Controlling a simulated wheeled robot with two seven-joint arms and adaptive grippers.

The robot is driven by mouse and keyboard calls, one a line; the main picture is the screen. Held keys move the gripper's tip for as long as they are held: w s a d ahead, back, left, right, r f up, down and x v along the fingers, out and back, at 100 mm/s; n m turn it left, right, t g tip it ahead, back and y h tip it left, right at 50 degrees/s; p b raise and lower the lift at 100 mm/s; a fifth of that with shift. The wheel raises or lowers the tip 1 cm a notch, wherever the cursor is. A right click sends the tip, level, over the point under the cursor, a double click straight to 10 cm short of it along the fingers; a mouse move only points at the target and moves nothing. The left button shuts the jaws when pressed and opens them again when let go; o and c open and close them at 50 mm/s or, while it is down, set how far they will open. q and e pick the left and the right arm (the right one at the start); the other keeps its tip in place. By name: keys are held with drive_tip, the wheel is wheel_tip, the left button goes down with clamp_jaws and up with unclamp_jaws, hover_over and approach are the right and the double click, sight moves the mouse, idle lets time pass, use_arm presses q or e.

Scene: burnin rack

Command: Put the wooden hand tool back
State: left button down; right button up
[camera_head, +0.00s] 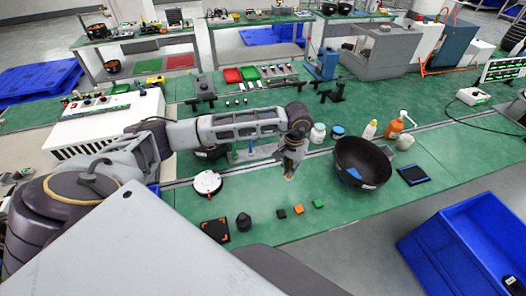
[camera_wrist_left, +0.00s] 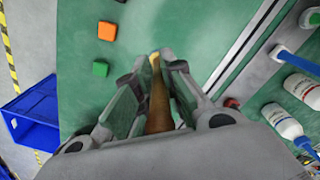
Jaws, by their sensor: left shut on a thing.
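My left gripper (camera_head: 289,170) is over the green table, to the left of the black bowl. It also shows in the left wrist view (camera_wrist_left: 162,66), shut on the wooden hand tool (camera_wrist_left: 159,106). The tool is a brown wooden stick with a paler yellowish tip, lying lengthwise between the fingers. In the head view only a small light tip of the tool (camera_head: 288,178) shows below the fingers. I cannot tell whether the tip touches the table. My right gripper is not in view.
A black bowl (camera_head: 360,158) with something blue inside stands to the right. Small black (camera_head: 281,213), orange (camera_head: 298,210) and green (camera_head: 318,204) cubes lie in front. Bottles, including an orange one (camera_head: 396,126), stand behind. A white round device (camera_head: 207,183) lies left. A blue bin (camera_head: 448,252) stands front right.

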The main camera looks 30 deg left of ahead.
use_arm(q)
drive_tip(key=shift+w+r+b, duration=0.15)
drive_tip(key=shift+w+b, duration=0.15)
drive_tip(key=shift+w, duration=0.2)
drive_tip(key=w+a+r+n+b, duration=0.2)
drive_tip(key=w+a+n+b, duration=0.1)
drive_tip(key=w+a, duration=0.4)
drive_tip(key=w+a+r+n+b, duration=0.2)
drive_tip(key=w+a+b, duration=0.2)
drive_tip(key=w+a, duration=0.2)
drive_tip(key=a+f+n, duration=0.2)
drive_tip(key=a+f, duration=0.3)
drive_tip(key=f, duration=0.2)
drive_tip(key=shift+s+a+f+p, duration=0.2)
drive_tip(key=shift+s+a+p, duration=0.05)
drive_tip(key=shift+s+p, duration=0.15)
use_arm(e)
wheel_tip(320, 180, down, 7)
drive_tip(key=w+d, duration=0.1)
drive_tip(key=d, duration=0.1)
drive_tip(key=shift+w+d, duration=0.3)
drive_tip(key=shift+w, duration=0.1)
